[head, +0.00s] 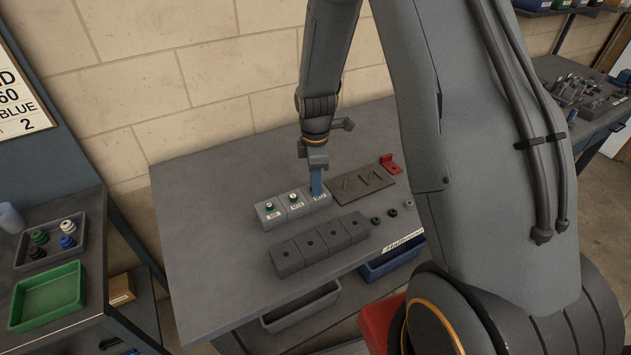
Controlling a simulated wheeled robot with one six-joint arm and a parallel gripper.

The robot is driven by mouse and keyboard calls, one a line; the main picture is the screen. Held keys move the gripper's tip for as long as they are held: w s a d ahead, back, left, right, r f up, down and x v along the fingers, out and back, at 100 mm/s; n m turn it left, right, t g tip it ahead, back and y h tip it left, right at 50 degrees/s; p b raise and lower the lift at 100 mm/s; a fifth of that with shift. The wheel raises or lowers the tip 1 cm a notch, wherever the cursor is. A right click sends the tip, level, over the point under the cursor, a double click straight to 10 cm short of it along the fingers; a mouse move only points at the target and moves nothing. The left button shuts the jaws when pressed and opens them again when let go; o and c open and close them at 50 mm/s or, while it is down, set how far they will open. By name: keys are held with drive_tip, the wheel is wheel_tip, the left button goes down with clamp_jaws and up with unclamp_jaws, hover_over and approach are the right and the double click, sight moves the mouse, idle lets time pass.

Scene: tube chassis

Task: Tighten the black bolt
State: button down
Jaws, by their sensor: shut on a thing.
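My gripper (316,184) points down with blue fingers at the top of the third, rightmost block (321,204) in the back row of light grey labelled blocks. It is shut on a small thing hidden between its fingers. I cannot make out this thing's colour, or how far it sits in the block. A black bolt (37,254) lies in the dark tray at the left, among green, blue and white ones.
A row of darker blocks with holes (318,243) stands in front. Several small rings (376,221) lie to its right. A dark plate with slots (361,184) and a red bracket (390,164) are at the back right. A green tray (47,296) is at left. The table's left part is clear.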

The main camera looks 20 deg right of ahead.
idle(0.3)
drive_tip(key=m, duration=0.5)
drive_tip(key=shift+f, duration=0.1)
drive_tip(key=shift+m, duration=0.3)
drive_tip(key=shift+m+p, duration=0.3)
drive_tip(key=shift+m, duration=0.2)
drive_tip(key=c, duration=1.5)
unclamp_jaws()
drive_tip(key=shift+r+b, duration=1.5)
drive_tip(key=shift+r, duration=2.45)
